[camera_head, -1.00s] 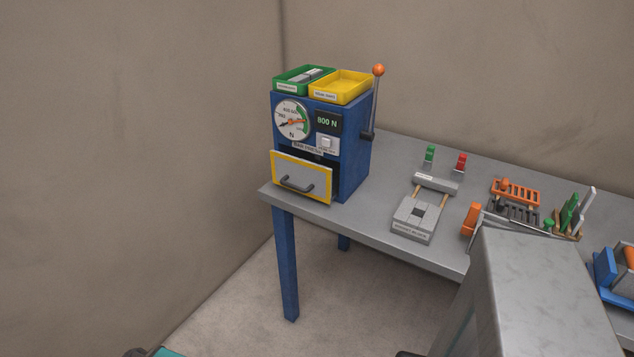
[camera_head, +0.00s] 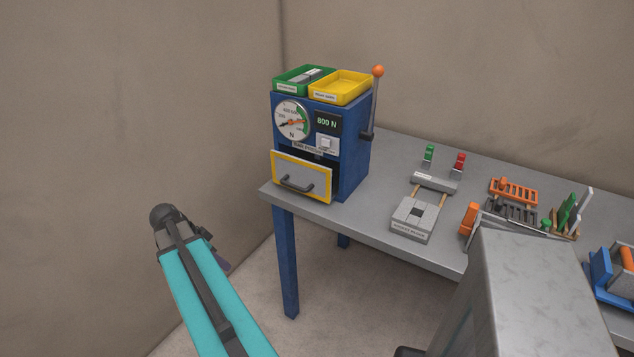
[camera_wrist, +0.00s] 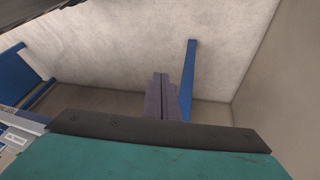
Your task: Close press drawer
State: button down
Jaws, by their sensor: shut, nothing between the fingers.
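The blue press (camera_head: 352,165) stands at the left end of the grey table. Its drawer (camera_head: 302,171) has a pale front with a yellow frame and a dark bar handle (camera_head: 298,187). The drawer sticks out of the press, with a dark gap at its right side. My gripper is mostly hidden behind my teal arm in the head view, left of the press and apart from it. In the wrist view, my gripper (camera_wrist: 160,78) has its two fingers together and nothing between them. The drawer cannot be made out in the wrist view.
A green tray (camera_head: 290,85) and a yellow tray (camera_head: 338,93) sit on the press. A lever with an orange knob (camera_head: 378,71) rises at its right. A grey fixture (camera_head: 413,220) and coloured racks (camera_head: 513,192) are farther right. Space left of the table is free.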

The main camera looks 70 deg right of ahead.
jog(key=s+d+r+m, duration=0.4)
jog(key=s+d+r, duration=0.1)
jog(key=r, duration=0.3)
jog(key=s+d+r+m+g, duration=0.1)
jog(key=s+d+r+m, duration=0.4)
jog(key=r, duration=0.4)
jog(key=s+d+r+m+g+h+p, duration=0.1)
jog(key=s+d+r+m, duration=0.4)
jog(key=r, duration=0.4)
jog(key=shift+s+d, duration=0.85)
jog(key=shift+s, duration=0.25)
jog(key=p, duration=0.3)
send_near(328, 192)
notch_tip(328, 192, down, 3)
jog(key=a, duration=0.3)
jog(key=shift+s+d+f+p, duration=0.1)
jog(key=shift+s+d+p, duration=0.2)
jog(key=shift+d, duration=0.4)
jog(key=shift+s+d+f+p, duration=0.1)
jog(key=shift+s+d+p, duration=0.2)
jog(key=shift+d, duration=0.45)
jog(key=shift+s+d+f+p, duration=0.1)
jog(key=shift+s+d+p, duration=0.1)
jog(key=shift+s+d, duration=0.35)
jog(key=shift+w+d, duration=0.15)
